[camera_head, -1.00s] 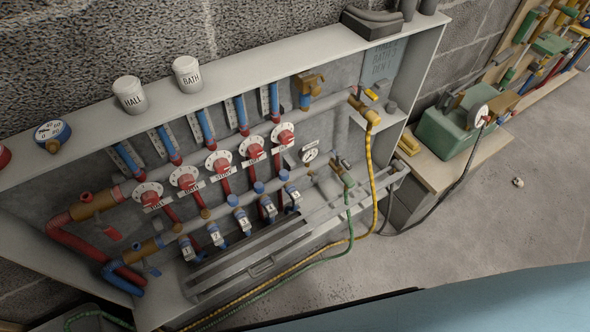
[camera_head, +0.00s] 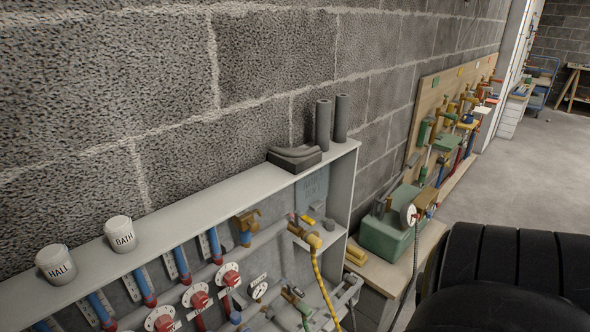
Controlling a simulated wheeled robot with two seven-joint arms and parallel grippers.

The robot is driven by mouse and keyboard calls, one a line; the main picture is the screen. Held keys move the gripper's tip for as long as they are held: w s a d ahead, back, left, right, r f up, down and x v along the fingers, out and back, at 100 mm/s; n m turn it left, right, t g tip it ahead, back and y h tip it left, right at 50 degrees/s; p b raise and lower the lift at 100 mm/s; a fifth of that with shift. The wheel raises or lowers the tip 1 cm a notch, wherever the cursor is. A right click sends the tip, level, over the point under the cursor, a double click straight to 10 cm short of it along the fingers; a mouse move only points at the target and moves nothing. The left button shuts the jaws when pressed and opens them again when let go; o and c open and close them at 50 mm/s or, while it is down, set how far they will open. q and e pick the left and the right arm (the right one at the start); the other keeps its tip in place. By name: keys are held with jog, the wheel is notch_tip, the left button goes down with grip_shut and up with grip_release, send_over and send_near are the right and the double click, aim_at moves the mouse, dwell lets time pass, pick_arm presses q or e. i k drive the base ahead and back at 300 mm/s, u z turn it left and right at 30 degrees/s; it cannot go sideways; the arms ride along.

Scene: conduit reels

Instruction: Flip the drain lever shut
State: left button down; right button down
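The manifold cabinet (camera_head: 205,209) runs along the wall at lower left. Near its right end is a brass valve (camera_head: 312,241) with a yellow lever (camera_head: 307,219) and a yellow hose (camera_head: 320,271) hanging from it. Below it is a second valve (camera_head: 290,295) with a green hose, close to the bottom edge. I cannot read a label that tells which lever is the drain lever, nor tell whether either valve is shut. Neither gripper is in view. The lower part of the cabinet is cut off.
HALL (camera_head: 56,264) and BATH (camera_head: 121,234) pots and a dark curved block (camera_head: 294,159) stand on the cabinet top. A green machine (camera_head: 388,236) sits on a bench to the right. A tool board (camera_head: 452,128) leans on the wall. My black arm part covers the lower right.

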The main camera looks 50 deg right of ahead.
aim_at(296, 289)
jog(key=k, duration=0.55)
jog(key=z, duration=0.95)
jog(key=i, duration=0.5)
